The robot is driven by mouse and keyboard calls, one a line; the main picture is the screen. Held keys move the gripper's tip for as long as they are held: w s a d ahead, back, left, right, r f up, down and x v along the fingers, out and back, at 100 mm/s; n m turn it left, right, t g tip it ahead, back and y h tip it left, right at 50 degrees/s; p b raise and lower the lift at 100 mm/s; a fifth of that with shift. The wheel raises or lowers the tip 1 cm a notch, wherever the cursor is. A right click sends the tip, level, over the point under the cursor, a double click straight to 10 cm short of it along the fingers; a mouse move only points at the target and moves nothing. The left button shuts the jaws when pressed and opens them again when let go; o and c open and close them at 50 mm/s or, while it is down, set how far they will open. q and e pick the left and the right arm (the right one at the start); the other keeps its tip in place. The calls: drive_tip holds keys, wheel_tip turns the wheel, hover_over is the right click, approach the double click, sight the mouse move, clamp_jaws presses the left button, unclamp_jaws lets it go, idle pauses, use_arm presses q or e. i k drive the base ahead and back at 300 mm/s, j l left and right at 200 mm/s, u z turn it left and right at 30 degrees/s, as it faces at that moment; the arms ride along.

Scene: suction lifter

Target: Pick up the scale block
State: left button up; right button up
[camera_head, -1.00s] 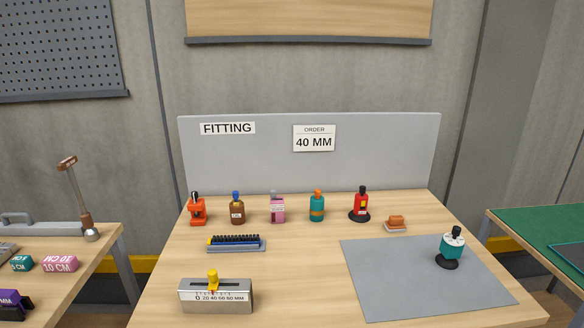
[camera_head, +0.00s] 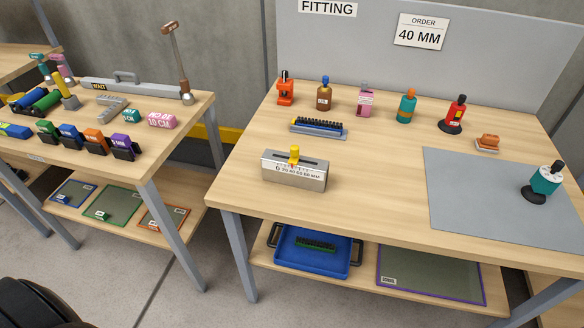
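The scale block (camera_head: 294,172) is a grey metal block with a slot along its top, a yellow knob (camera_head: 294,154) and a white scale strip marked in MM on its front. It stands near the front left of the fitting table (camera_head: 370,210). Nothing touches it. Neither of my grippers shows in the head view.
Behind the block lies a blue and black rack (camera_head: 319,128). Several small bottles and tools line the back, and a grey mat (camera_head: 490,190) with a teal device (camera_head: 543,182) lies right. A cluttered table (camera_head: 150,165) stands left, across a gap. A blue tray (camera_head: 312,250) sits below.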

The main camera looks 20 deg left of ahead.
sight(309, 173)
drive_tip(key=j, duration=0.45)
drive_tip(key=k+j+z, duration=0.15)
drive_tip(key=j, duration=0.7)
drive_tip(key=k+z, duration=0.05)
